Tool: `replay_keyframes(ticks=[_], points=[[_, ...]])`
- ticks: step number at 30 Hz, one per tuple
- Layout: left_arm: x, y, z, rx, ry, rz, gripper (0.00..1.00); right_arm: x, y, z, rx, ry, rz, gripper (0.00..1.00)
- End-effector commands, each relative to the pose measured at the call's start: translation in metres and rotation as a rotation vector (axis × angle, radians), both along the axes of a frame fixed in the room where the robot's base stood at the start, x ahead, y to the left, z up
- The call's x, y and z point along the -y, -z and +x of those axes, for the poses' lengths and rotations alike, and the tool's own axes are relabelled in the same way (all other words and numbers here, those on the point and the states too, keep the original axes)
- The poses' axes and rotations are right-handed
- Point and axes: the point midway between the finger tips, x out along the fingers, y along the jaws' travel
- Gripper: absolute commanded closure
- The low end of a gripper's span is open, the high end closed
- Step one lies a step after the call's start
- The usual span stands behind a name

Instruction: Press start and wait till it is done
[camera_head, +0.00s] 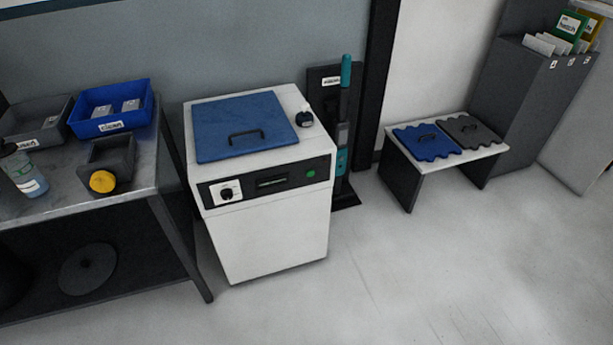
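A white box-shaped machine (266,235) stands on the floor left of the middle. A blue lid (240,115) with a dark handle lies shut on its top. Its dark front panel has a knob (227,193), a small display (271,182) and a green round button (310,173) at the right end, which looks like the start button. The display text is too small to read. Neither of my grippers shows in the head view.
A metal table (130,187) at the left holds a blue bin (112,97), grey bins, a bottle (25,175) and a yellow-capped item. A low bench (480,150) with blue and grey wavy-edged pieces stands right. A teal-handled tool (345,75) stands behind the machine. The front floor is clear.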

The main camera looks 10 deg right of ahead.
Motion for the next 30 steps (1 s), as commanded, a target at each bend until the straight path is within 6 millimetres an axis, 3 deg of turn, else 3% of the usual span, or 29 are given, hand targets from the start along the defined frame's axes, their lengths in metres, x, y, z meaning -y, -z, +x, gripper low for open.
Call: replay_keyframes(ticks=[14, 21, 30], points=[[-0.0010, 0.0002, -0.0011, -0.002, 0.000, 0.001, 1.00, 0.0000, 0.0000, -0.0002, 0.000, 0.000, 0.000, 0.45], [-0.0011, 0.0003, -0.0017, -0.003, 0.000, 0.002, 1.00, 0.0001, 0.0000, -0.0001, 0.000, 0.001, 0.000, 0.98], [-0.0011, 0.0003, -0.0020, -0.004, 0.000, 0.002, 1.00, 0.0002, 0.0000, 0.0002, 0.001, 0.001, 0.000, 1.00]])
